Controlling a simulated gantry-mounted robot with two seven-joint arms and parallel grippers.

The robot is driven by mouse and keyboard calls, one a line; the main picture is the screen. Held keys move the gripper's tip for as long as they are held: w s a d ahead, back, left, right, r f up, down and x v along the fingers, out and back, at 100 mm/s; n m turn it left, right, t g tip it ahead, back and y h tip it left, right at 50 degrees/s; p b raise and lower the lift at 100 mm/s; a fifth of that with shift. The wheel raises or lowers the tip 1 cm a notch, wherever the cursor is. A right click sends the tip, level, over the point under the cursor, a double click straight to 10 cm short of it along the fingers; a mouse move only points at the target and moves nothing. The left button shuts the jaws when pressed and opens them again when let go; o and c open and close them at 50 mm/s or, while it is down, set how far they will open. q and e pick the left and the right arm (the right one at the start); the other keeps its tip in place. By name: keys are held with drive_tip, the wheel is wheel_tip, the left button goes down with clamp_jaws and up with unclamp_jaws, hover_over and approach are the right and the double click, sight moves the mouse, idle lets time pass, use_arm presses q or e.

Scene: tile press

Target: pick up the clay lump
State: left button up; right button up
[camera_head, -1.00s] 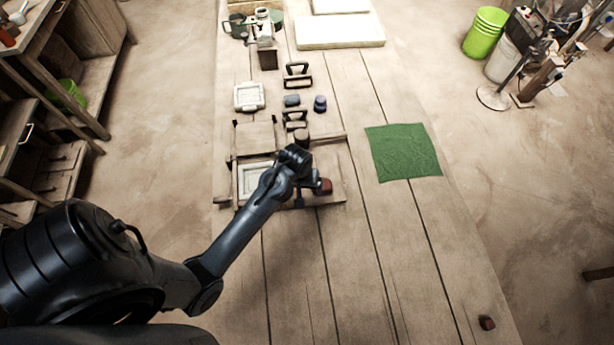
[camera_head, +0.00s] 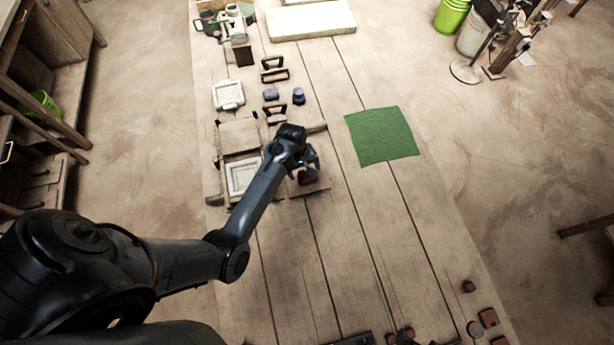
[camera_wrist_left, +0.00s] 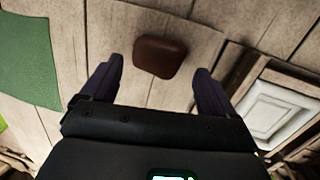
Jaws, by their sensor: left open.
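The clay lump, a small reddish-brown block with rounded edges, lies on a wooden board; it shows in the left wrist view (camera_wrist_left: 160,56) and, partly covered by my gripper, in the head view (camera_head: 306,178). My left gripper (camera_wrist_left: 156,80) is open and empty. In the wrist view, its two dark fingers stand apart on either side, with the lump between and slightly beyond their tips. In the head view my left gripper (camera_head: 311,163) is close over the lump. No contact is visible. My right gripper is not in view.
A wooden frame with a pale tile mould (camera_head: 241,176) lies just left of the gripper. A green cloth (camera_head: 382,135) lies to the right. Handled tools (camera_head: 275,73) and small dark pots (camera_head: 298,96) stand farther back. Several small blocks lie near the front right.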

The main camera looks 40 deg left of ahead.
sight(308, 178)
use_arm(q)
drive_tip(key=shift+w+d+f+b, duration=0.15)
drive_tip(key=shift+w+f+b, duration=0.05)
drive_tip(key=shift+f, duration=1)
drive_tip(key=shift+w+d+f+b, duration=0.1)
drive_tip(key=shift+w+f+b, duration=0.1)
drive_tip(key=shift+f, duration=1)
drive_tip(key=c, duration=1)
drive_tip(key=shift+r, duration=0.1)
drive_tip(key=shift+c, duration=0.2)
